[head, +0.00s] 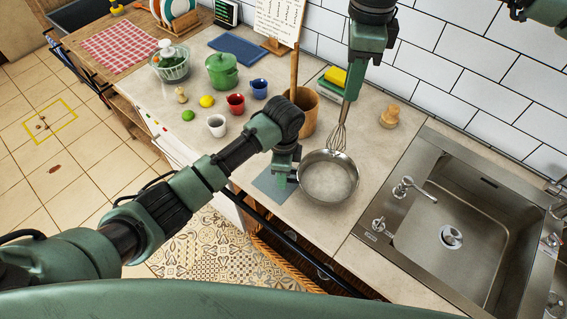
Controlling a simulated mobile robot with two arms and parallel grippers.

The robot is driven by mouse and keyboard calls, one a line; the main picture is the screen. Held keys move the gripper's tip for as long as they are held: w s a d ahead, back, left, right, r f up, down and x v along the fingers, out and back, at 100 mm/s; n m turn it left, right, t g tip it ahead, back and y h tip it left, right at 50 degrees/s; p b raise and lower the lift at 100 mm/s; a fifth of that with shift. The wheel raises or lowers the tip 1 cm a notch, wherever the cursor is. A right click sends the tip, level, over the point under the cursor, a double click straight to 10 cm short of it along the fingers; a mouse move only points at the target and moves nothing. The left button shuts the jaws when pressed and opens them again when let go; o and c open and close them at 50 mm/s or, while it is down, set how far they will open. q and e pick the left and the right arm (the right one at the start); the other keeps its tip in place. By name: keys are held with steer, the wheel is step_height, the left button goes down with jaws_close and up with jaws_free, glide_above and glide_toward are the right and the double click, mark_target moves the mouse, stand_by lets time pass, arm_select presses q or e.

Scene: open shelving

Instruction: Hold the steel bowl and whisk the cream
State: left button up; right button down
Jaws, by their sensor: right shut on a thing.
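The steel bowl (329,197) stands on the counter left of the sink; its inside looks plain grey-beige, and I cannot make out cream. The whisk (338,137) hangs wires down, slightly tilted, over the bowl's far rim. My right gripper (354,88) is shut on the whisk's handle and points down from above. My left gripper (293,178) is at the bowl's left rim; its fingertips are small and partly hidden, so its grip on the rim cannot be told.
The sink (470,220) lies to the right. A brown crock (303,115) stands behind the bowl, with a yellow sponge (335,77) near the wall. A wooden shaker-like item (390,116) is right of the whisk. Cups (217,125), fruit and a green pot (222,72) stand left.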

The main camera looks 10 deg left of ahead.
arm_select(q)
steer(key=shift+f, duration=0.5)
jaws_close()
stand_by(2.9)
